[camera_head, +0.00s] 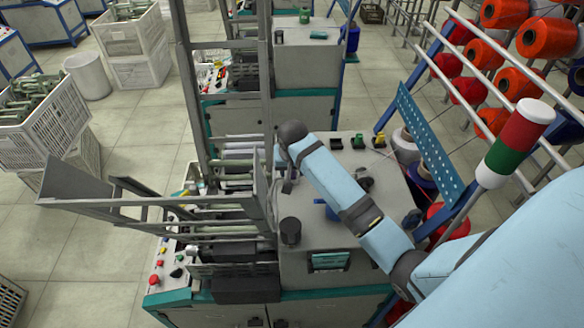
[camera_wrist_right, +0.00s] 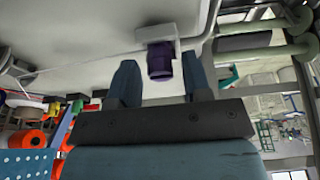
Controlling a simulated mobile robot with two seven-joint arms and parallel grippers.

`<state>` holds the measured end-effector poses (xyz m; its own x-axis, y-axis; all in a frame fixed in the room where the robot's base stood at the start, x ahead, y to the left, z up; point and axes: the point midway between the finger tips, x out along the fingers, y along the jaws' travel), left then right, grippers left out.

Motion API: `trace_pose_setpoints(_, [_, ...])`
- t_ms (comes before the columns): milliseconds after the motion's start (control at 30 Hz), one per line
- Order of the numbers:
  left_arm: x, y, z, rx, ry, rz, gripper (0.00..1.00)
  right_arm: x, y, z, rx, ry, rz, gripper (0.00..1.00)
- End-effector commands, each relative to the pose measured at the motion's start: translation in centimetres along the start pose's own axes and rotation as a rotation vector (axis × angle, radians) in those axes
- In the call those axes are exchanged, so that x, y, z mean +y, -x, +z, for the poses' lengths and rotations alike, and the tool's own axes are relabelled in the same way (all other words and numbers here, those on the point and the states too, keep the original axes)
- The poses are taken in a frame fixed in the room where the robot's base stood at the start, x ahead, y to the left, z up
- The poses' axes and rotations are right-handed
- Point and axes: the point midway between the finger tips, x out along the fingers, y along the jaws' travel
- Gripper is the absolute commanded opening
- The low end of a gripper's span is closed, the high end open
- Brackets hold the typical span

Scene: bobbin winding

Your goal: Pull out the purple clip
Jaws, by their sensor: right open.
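The purple clip (camera_wrist_right: 160,62) shows in the right wrist view as a dark purple cylinder-like piece seated in a pale grey bracket (camera_wrist_right: 158,34) on the machine. My right gripper (camera_wrist_right: 159,75) is open, and its two dark fingers stand on either side of the clip's line in the picture. Clear gaps show between each finger and the clip. In the head view my light blue right arm reaches from the right over the winding machine (camera_head: 312,238); the wrist end is by the machine's metal frame. The clip cannot be made out there. My left gripper is not in view.
A metal chute and rack (camera_head: 110,195) stand left of the arm's end. A black knob (camera_head: 290,231) and a blue perforated panel (camera_head: 430,150) are near the arm. A red, white and green signal light (camera_head: 514,142) stands at right, before racks of orange spools (camera_head: 512,84).

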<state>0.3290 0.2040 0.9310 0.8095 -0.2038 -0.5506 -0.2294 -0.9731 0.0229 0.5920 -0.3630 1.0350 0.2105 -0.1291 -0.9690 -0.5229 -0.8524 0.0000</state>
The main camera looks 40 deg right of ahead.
Motion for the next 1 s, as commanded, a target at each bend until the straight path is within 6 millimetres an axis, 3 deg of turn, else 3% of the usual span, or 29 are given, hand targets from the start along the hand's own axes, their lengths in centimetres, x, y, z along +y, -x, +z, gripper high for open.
trace_pose_setpoints(33, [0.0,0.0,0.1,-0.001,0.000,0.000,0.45,0.0,0.0,0.0,0.000,0.000,0.000,0.40])
trace_pose_setpoints(200, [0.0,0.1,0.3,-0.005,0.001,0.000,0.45,0.0,0.0,0.0,0.000,0.000,0.000,0.06])
trace_pose_setpoints(433, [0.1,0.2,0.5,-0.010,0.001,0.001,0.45,0.0,0.4,-0.1,0.002,0.000,-0.001,0.05])
trace_pose_setpoints(800, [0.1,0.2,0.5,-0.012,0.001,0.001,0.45,0.0,4.0,-1.1,0.001,0.001,-0.001,0.05])
trace_pose_setpoints(1000, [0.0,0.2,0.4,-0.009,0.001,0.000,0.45,0.0,4.4,-1.1,0.001,0.001,0.000,0.05])
